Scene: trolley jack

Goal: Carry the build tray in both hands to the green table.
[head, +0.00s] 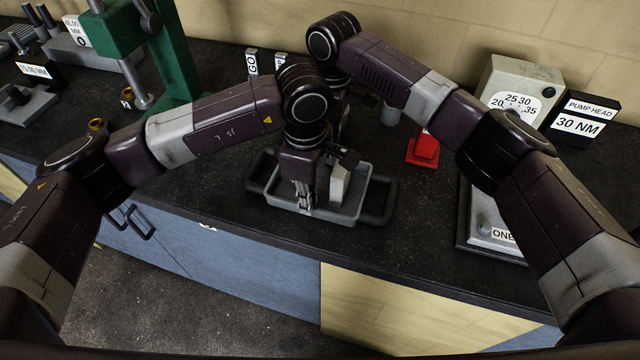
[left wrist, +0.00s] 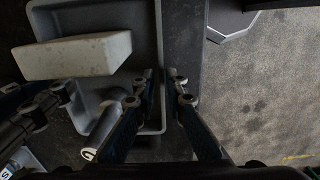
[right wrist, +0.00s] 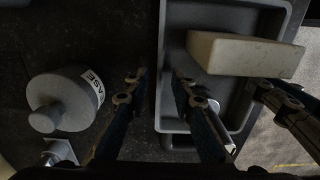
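The grey build tray (head: 340,214) stands on the dark bench, with a dark handle at each end. A pale block (left wrist: 80,55) lies in it, and a grey cylinder (left wrist: 108,125) with a label shows beside the block. My left gripper (head: 303,200) points down at the tray's near wall. In the left wrist view its fingers (left wrist: 160,76) stand either side of that wall, open by a small gap. My right gripper (right wrist: 159,72) is open, its fingers either side of the opposite wall in the right wrist view. In the head view my arms mostly hide it.
A green press (head: 177,60) stands at the left. A grey knobbed part (right wrist: 62,100) sits beside the tray. Floor lies before the bench.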

